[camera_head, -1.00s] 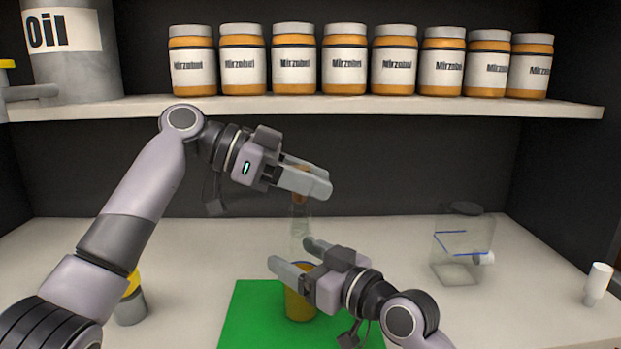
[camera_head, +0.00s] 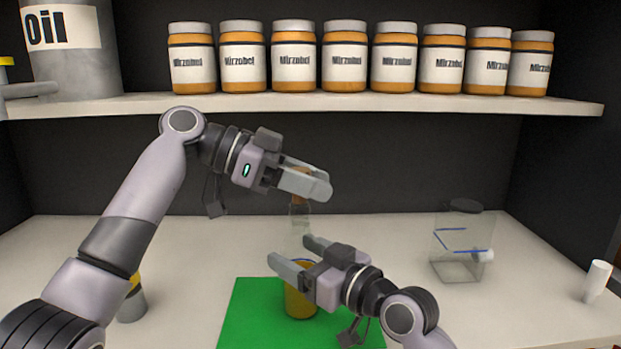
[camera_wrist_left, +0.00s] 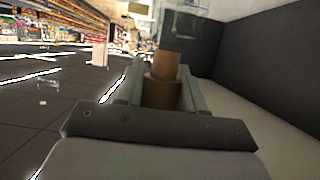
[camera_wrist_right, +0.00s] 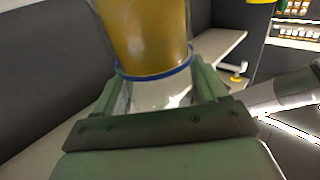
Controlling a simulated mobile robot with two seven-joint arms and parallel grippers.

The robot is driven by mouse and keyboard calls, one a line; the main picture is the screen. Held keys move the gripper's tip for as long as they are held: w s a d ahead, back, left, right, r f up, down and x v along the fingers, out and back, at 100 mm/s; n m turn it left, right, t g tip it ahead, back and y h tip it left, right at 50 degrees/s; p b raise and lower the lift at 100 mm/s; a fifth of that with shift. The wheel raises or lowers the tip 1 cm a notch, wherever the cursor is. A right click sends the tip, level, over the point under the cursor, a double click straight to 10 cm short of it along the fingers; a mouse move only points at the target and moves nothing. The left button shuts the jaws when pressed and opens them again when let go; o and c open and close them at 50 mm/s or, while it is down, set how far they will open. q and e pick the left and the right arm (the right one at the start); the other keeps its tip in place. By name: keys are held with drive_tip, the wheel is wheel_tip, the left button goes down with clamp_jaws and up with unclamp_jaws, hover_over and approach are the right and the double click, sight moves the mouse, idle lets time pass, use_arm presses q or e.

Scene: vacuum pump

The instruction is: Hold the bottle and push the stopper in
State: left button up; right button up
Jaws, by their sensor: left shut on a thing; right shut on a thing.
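The bottle is clear with amber-yellow content (camera_head: 299,303) low down and a clear neck (camera_head: 300,217) above. It stands upright over the green mat (camera_head: 245,318). My right gripper (camera_head: 290,250) is shut around its middle. In the right wrist view, the yellow part (camera_wrist_right: 148,35) and a blue ring lie between the fingers. My left gripper (camera_head: 312,184) is shut on the brown stopper (camera_head: 297,199) above the neck. The stopper also shows between the fingers in the left wrist view (camera_wrist_left: 161,92). Its lower end meets the neck top; how deep it sits cannot be told.
A clear square container (camera_head: 460,243) with a dark lid stands on the right of the white counter (camera_head: 400,228). A white cup-like piece (camera_head: 596,280) stands at the far right. A yellow-topped grey object (camera_head: 131,304) is partly behind my left arm. A shelf (camera_head: 400,104) with several jars runs above.

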use_arm(q)
drive_tip(key=shift+f, duration=1.45)
idle(1.4)
drive_tip(key=o, duration=1.1)
drive_tip(key=v, duration=1.2)
use_arm(e)
drive_tip(key=o, duration=1.3)
